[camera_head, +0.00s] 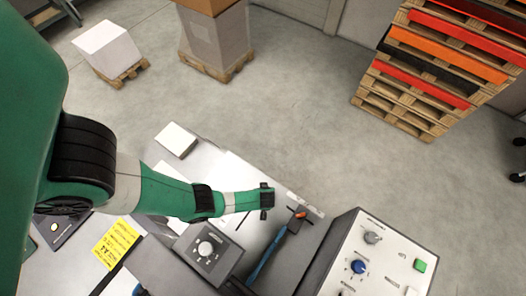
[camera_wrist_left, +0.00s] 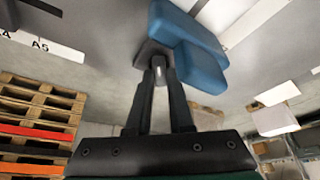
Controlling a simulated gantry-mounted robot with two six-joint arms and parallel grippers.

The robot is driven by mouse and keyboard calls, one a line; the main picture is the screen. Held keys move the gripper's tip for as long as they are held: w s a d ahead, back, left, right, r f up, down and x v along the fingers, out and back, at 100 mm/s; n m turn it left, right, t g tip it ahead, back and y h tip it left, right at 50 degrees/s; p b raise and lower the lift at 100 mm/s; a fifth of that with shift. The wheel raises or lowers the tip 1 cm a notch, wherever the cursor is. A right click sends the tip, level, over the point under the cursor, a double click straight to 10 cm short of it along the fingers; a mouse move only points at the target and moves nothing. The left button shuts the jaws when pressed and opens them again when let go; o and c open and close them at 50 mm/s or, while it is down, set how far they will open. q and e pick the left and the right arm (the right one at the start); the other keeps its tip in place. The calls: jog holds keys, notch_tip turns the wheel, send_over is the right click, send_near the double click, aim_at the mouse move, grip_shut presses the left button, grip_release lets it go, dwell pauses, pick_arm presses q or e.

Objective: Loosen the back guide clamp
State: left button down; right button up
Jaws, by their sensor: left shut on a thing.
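My left arm comes in from the left, and my left gripper (camera_head: 267,200) is over the far part of the grey machine top. In the left wrist view, the two black fingers of this gripper (camera_wrist_left: 158,70) converge and are shut on a small grey metal piece at a dark base beside a blue block (camera_wrist_left: 195,50). This looks like the back guide clamp, but most of the gripped part is hidden between the fingertips. In the head view, the gripper covers the spot it holds. My right gripper is in neither view.
A white control box (camera_head: 345,262) with knobs and a green button stands further right. A grey dial box (camera_head: 210,256) is just below the arm. Stacked pallets (camera_head: 435,65) stand behind.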

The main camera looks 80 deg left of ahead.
pick_arm(q)
jog(key=shift+n+g, duration=0.3)
jog(key=shift+n, duration=0.3)
jog(key=c, duration=1.1)
grip_release()
jog(key=p+v, duration=1.1)
jog(key=p, duration=0.1)
jog(key=shift+d+r, duration=0.15)
jog(key=shift+r, duration=0.15)
